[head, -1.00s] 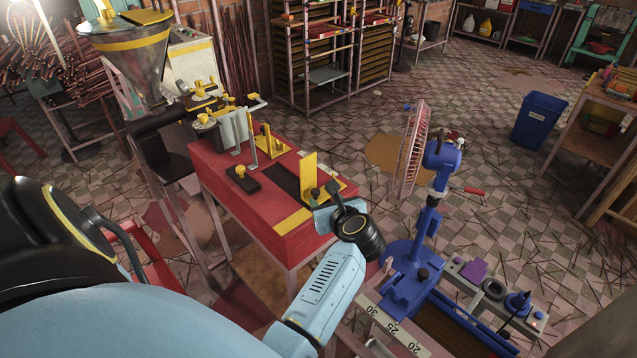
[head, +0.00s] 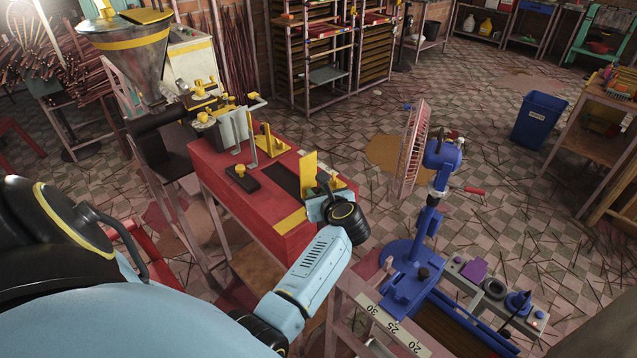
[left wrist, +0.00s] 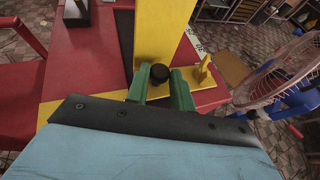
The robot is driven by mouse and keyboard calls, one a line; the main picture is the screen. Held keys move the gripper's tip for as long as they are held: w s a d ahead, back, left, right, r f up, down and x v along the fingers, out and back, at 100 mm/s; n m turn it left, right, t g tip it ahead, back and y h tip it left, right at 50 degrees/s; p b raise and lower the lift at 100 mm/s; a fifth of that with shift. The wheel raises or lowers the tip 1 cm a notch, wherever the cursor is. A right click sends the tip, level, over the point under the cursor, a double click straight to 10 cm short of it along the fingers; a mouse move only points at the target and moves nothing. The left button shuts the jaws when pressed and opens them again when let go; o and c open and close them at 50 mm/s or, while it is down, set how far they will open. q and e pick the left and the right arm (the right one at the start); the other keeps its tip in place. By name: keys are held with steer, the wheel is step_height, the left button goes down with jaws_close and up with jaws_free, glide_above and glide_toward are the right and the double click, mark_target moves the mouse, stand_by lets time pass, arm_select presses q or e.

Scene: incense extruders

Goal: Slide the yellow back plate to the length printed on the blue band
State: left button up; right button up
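The yellow back plate (head: 309,172) stands upright near the right end of the red table (head: 222,192). In the left wrist view the plate (left wrist: 162,35) rises straight ahead, with a black knob (left wrist: 160,72) at its foot. My left gripper (head: 325,192) is at the plate's near side. Its two green fingers (left wrist: 160,84) stand apart on either side of the knob; I cannot tell whether they touch it. A pale strip with printed marks (left wrist: 195,40) runs beside the plate. I cannot make out a blue band. My right gripper is not in view.
A caged fan (head: 412,150) on a blue stand (head: 422,235) is just right of my left gripper. A hopper machine (head: 130,55) stands beyond the red table. A small black block with a yellow knob (head: 242,177) lies on the table.

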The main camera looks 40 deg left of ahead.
arm_select(q)
jaws_close()
steer(key=a, duration=0.9)
steer(key=shift+w+b, duration=0.3)
steer(key=shift+w, duration=0.1)
steer(key=o, duration=0.8)
jaws_free()
